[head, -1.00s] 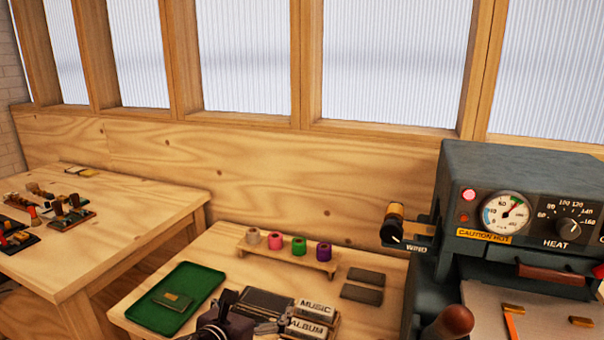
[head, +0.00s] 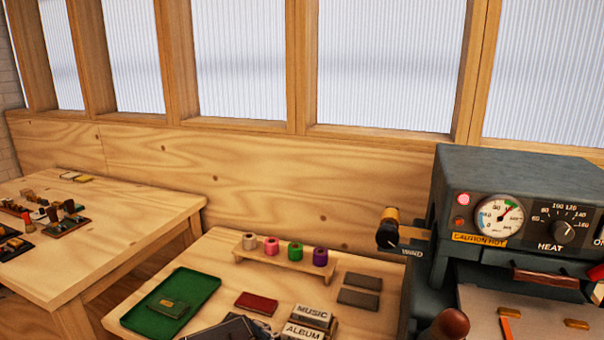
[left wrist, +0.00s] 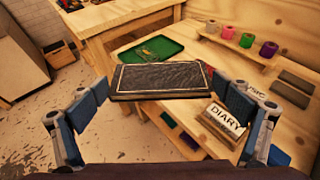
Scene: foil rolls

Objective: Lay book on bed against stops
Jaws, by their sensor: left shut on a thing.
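The black book (left wrist: 160,78) with a pale border line lies between the fingers of my left gripper (left wrist: 157,86) in the left wrist view. The gripper is shut on it, a blue pad at each side. In the head view only a dark part of the book (head: 230,330) shows at the bottom edge. The press bed (head: 480,296) is at the lower right, with brass pieces (head: 509,311) and an orange strip (head: 505,328) on it. The book is well left of the bed. My right gripper is not in view.
A red book (head: 256,302), a green tray (head: 150,318), labelled blocks (head: 312,317), grey slabs (head: 358,297) and a rack of foil rolls (head: 285,257) sit on the bench.

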